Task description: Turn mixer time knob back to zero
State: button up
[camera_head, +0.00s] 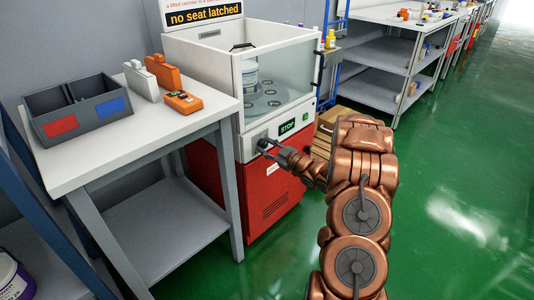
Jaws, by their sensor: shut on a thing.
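The mixer (270,185) is a white and red cabinet with a clear window, in the middle of the head view. Its front panel carries a green lit STOP display (288,127). My gripper (264,145) is at the panel, left of and below the display, shut on the mixer's time knob. The knob is mostly hidden by the fingers, so its pointer and setting cannot be read. Inside the window, a white canister (250,75) stands at the left on a grey plate with round places.
A white table (130,135) left of the mixer holds a grey two-part bin (75,112), a white device (141,80) and orange devices (183,101). A wooden crate (322,130) stands right of the mixer. Shelved benches (375,75) run behind. Green floor at right is clear.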

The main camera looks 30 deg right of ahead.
jog(key=n+b, duration=0.1)
jog(key=b, duration=0.1)
jog(key=n+b, duration=0.1)
jog(key=n, duration=0.1)
jog(key=shift+f+n+b, duration=0.25)
jog(key=shift+n+b, duration=0.05)
jog(key=shift+b, duration=0.05)
jog(key=shift+r+n+b, duration=0.15)
jog(key=shift+n+b, duration=1.05)
jog(key=shift+b, duration=0.05)
jog(key=shift+r+n, duration=0.1)
jog(key=shift+n, duration=0.2)
jog(key=shift+b, duration=0.35)
jog(key=o, duration=1.1)
jog(key=shift+o, duration=0.2)
jog(key=v, duration=1.2)
